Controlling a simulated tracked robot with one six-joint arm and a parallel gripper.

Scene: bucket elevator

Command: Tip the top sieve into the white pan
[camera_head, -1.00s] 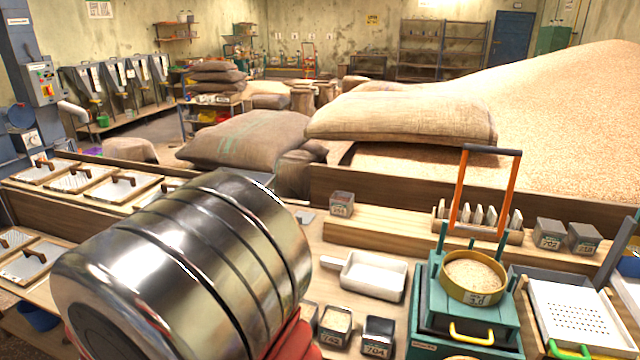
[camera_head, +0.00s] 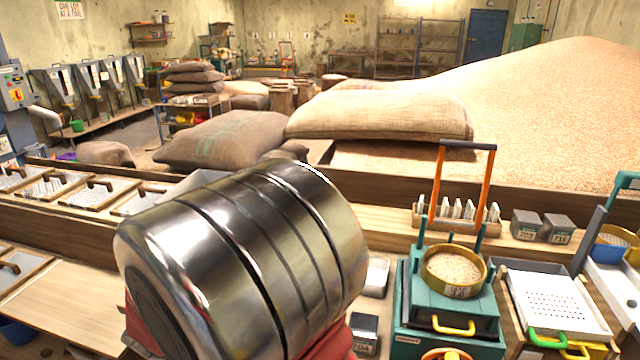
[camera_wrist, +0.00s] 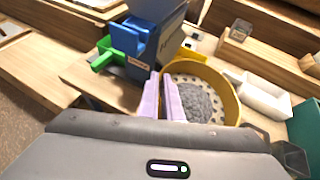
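In the wrist view, my gripper (camera_wrist: 166,95) has its two lilac fingers close together on the near-left rim of a yellow round sieve (camera_wrist: 232,88), one finger on each side of its wall. The sieve has a perforated bottom with a heap of grey material on it, and looks roughly level. The white pan (camera_wrist: 264,97) lies just right of the sieve in the wrist view. In the head view only the right end of the white pan (camera_head: 376,277) shows. My shiny arm hides the gripper and the held sieve there.
A blue machine with a green handle (camera_wrist: 128,52) stands left of the sieve. In the head view, a green stand (camera_head: 450,300) bears a brass sieve of grain (camera_head: 455,268). A dark box (camera_head: 364,334) sits below the pan. A perforated white tray (camera_head: 553,305) is at right.

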